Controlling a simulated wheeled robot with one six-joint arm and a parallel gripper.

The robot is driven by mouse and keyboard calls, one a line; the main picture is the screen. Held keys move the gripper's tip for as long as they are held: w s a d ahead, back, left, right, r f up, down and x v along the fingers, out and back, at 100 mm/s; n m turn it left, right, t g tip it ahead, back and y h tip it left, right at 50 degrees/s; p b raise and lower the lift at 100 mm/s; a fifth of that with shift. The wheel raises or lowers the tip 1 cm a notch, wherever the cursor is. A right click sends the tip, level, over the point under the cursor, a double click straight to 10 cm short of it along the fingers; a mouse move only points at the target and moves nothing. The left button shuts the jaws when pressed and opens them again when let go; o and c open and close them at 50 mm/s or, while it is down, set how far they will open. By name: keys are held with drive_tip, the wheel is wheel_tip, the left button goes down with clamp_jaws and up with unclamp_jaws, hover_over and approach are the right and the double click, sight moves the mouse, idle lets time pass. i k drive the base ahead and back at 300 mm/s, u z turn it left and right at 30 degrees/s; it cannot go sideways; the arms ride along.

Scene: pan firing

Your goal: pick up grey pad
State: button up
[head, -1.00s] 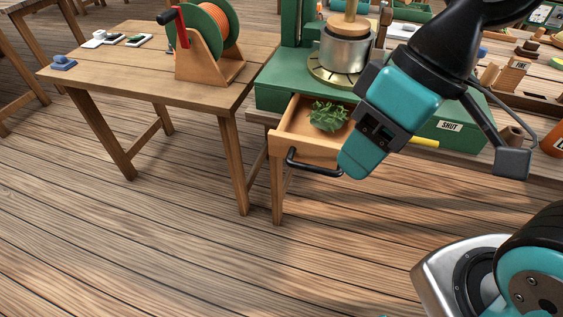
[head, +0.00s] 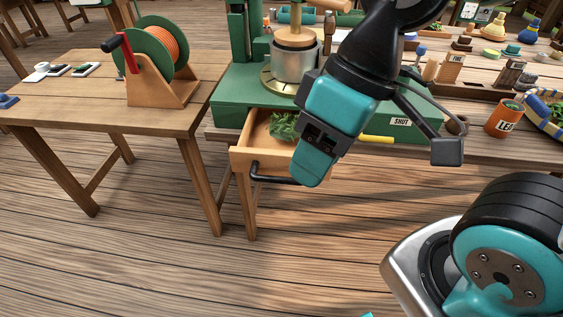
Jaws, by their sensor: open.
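I cannot make out a grey pad for certain. Small flat pads lie at the far left of the left table, a dark-topped one (head: 59,71) and a white-edged one (head: 86,69), both too small to read their colours surely. My gripper (head: 309,178) is open, hanging in front of the open drawer in the head view, well to the right of those pads. It holds nothing that I can see, and its far finger is hidden.
A wooden drawer (head: 240,158) with green leaves (head: 284,126) stands open below the green press (head: 228,100). A cable reel (head: 150,55) stands on the left table (head: 130,115). A blue item (head: 8,101) lies at its left edge. An orange pot (head: 503,118) stands right.

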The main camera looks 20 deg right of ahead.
sight(527, 80)
drive_tip(key=z, duration=2.75)
drive_tip(key=k, duration=1)
drive_tip(key=z, duration=0.8)
drive_tip(key=i, duration=1.85)
drive_tip(key=u, duration=1.25)
drive_tip(key=i, duration=1.1)
drive_tip(key=u, duration=1.4)
drive_tip(key=i, duration=0.55)
drive_tip(key=u, duration=0.35)
